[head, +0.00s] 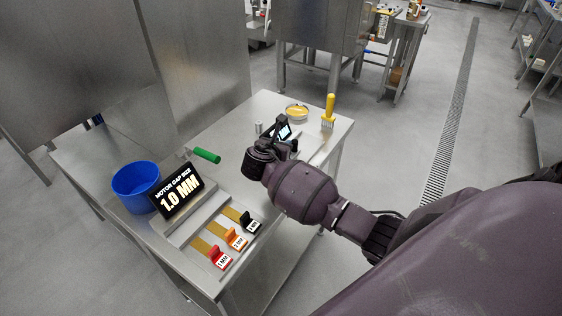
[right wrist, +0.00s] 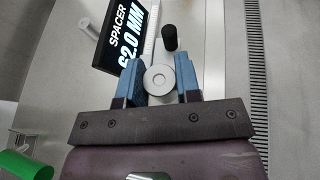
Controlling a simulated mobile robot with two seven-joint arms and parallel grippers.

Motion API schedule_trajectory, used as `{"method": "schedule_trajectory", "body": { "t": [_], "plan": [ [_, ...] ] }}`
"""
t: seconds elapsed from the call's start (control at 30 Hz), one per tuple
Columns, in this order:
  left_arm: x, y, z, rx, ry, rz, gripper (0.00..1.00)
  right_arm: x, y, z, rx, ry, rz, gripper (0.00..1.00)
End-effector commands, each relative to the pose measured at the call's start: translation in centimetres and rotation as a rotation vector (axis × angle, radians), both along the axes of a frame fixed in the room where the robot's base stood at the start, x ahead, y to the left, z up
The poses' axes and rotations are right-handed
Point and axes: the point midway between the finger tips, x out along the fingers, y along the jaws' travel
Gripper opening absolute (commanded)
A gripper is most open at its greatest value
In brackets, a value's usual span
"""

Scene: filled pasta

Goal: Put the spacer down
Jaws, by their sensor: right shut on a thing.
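A black cylinder (right wrist: 170,38) stands just ahead of the fingers. The spacer is hidden behind my gripper in the head view, and I cannot tell whether it touches a surface below. My left gripper is out of view.
Nearer are a blue bucket (head: 136,187), a "1.0 MM" display (head: 179,190) and red (head: 219,257), orange (head: 236,239) and black (head: 249,223) tagged gauges.

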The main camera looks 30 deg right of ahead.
Motion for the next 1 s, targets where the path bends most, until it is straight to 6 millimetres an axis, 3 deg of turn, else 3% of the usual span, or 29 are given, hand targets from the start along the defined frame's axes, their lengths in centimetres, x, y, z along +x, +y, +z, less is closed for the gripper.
{"method": "schedule_trajectory", "body": {
  "t": [0.1,0.27,0.53,1.0],
  "plan": [
    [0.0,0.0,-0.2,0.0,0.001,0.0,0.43,0.0,0.0,-1.7,-0.002,0.001,-0.001,0.02],
    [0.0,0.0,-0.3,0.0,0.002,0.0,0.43,0.0,0.0,-2.6,-0.001,0.001,0.0,0.02],
    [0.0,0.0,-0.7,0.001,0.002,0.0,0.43,0.0,0.0,-5.8,-0.001,0.001,-0.001,0.02],
    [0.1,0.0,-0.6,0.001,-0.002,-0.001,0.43,0.0,0.0,-6.5,-0.001,-0.001,0.0,0.02]
  ]
}}
